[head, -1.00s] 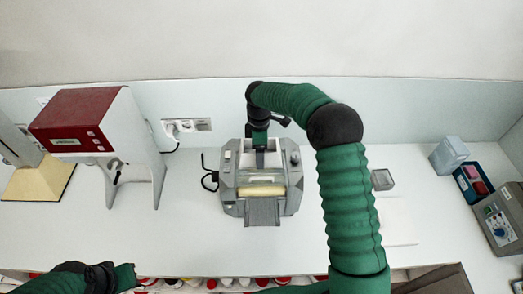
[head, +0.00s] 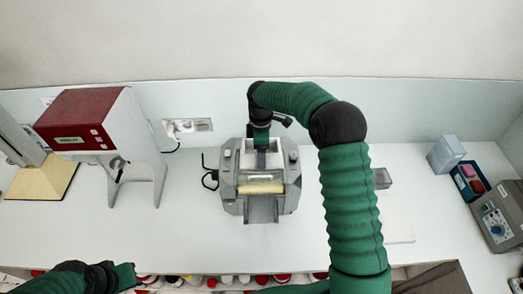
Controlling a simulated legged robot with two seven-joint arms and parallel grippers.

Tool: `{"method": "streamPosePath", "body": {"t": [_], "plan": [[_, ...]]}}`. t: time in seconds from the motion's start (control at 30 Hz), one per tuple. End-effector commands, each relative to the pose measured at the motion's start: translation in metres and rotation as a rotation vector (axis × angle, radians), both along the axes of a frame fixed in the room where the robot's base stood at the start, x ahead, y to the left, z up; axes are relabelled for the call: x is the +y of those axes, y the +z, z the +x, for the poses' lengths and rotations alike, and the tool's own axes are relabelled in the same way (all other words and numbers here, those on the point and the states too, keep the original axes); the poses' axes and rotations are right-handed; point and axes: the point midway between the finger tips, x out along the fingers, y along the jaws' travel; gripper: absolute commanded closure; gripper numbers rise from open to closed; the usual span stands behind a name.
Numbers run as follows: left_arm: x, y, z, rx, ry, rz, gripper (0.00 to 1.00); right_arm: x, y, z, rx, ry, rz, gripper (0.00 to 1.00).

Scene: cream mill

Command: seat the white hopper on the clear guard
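The grey mill (head: 228,190) stands on the bench in the middle, with a cream-coloured roller (head: 261,188) across its front. The white hopper (head: 248,160) shows as pale parts at the mill's top, on both sides of my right gripper (head: 262,152). The clear guard (head: 262,178) seems to lie just above the roller and is hard to make out. My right gripper points down at the hopper from behind; its fingertips are too small to tell whether they grip it. Whether the hopper touches the guard is unclear. My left gripper (head: 127,276) is low at the bench's front edge, away from the mill.
A red-topped white machine (head: 85,120) stands left, beside a cream-based device (head: 40,180). On the right are a small grey box (head: 382,178), a blue bin (head: 469,180) and a grey control box (head: 500,215).

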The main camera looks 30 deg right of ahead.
Motion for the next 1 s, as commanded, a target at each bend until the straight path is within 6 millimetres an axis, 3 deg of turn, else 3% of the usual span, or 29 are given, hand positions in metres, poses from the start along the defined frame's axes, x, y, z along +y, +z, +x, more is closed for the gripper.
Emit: {"method": "streamPosePath", "body": {"t": [1.0], "plan": [[0.0001,0.001,0.0,0.0,0.0,0.0,1.0,0.0024,-0.0084,0.0081,0.001,0.0,0.0,0.66]]}}
